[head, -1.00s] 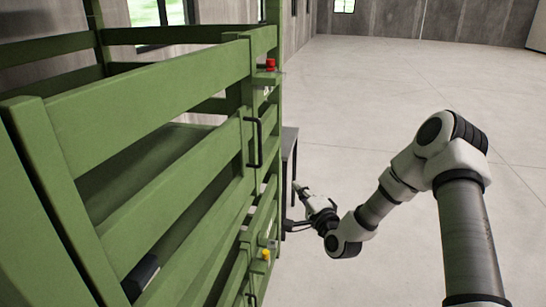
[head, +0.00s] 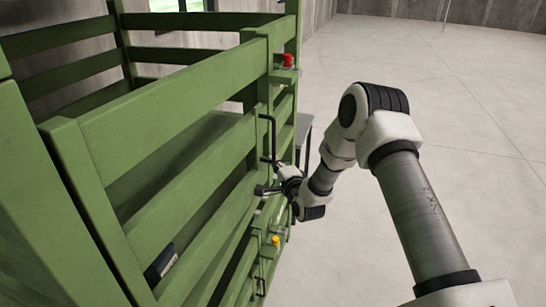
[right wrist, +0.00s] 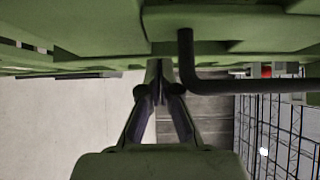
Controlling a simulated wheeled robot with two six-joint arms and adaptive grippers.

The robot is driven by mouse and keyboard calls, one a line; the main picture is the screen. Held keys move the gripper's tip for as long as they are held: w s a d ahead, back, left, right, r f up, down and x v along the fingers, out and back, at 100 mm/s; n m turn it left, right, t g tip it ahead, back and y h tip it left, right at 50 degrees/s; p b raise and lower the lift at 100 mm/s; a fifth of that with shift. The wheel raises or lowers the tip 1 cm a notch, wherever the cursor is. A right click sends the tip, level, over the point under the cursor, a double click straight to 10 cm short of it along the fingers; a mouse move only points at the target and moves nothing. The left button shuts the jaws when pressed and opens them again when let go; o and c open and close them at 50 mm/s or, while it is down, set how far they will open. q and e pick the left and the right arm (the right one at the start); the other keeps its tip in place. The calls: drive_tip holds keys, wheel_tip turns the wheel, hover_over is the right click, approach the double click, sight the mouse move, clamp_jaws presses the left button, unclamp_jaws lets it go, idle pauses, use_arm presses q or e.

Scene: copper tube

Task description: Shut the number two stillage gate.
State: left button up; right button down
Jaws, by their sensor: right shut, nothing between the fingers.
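The green slatted stillage gate (head: 190,150) runs along the left of the head view, with a black bar handle (head: 273,140) on its face near the far end. I cannot read a gate number. My right gripper (head: 262,190) is shut and empty, at the gate face just below the handle. In the right wrist view the closed fingertips (right wrist: 158,72) point at the underside of green slats (right wrist: 85,30). The handle (right wrist: 187,65) is just to their right, outside the fingers. Whether the fingertips touch the gate I cannot tell. My left gripper is out of view.
A red knob (head: 287,61) sits on a bracket on the far post, and a yellow knob (head: 276,241) sits lower down. A dark object (head: 160,263) lies inside the stillage. A grey table (head: 303,135) stands behind. The concrete floor (head: 470,120) to the right is clear.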

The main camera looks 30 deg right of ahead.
drive_tip(key=shift+w+a, duration=0.2)
drive_tip(key=shift+w, duration=0.1)
drive_tip(key=shift+d+f, duration=0.1)
drive_tip(key=shift+d, duration=0.05)
